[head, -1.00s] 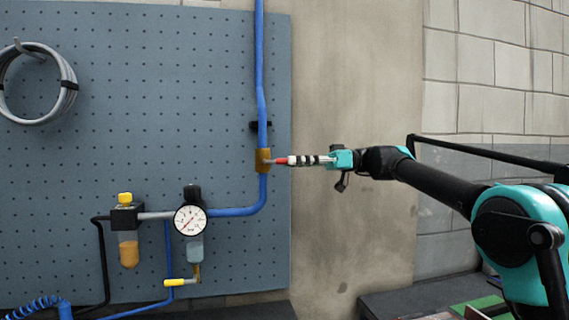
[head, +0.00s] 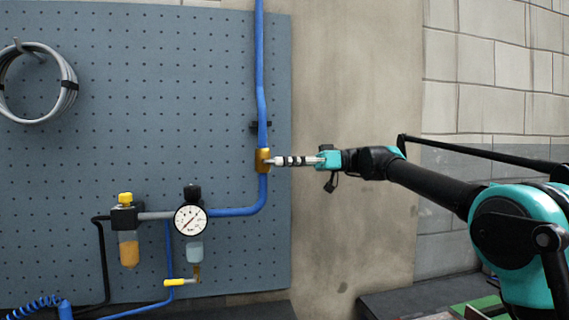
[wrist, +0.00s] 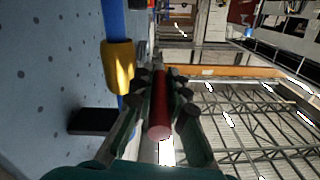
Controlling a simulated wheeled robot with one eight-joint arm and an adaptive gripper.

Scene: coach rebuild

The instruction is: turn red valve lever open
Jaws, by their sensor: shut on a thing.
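The brass valve body (head: 263,160) sits on the vertical blue pipe (head: 261,100) near the right edge of the pegboard. It also shows in the wrist view (wrist: 119,66), left of my fingers.
A pressure gauge (head: 190,220) and a yellow-capped filter (head: 127,230) are mounted lower left. A coiled grey hose (head: 38,80) hangs at upper left. A dark bracket (wrist: 92,121) sticks out near the pipe. The bare wall (head: 355,80) right of the pegboard is clear.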

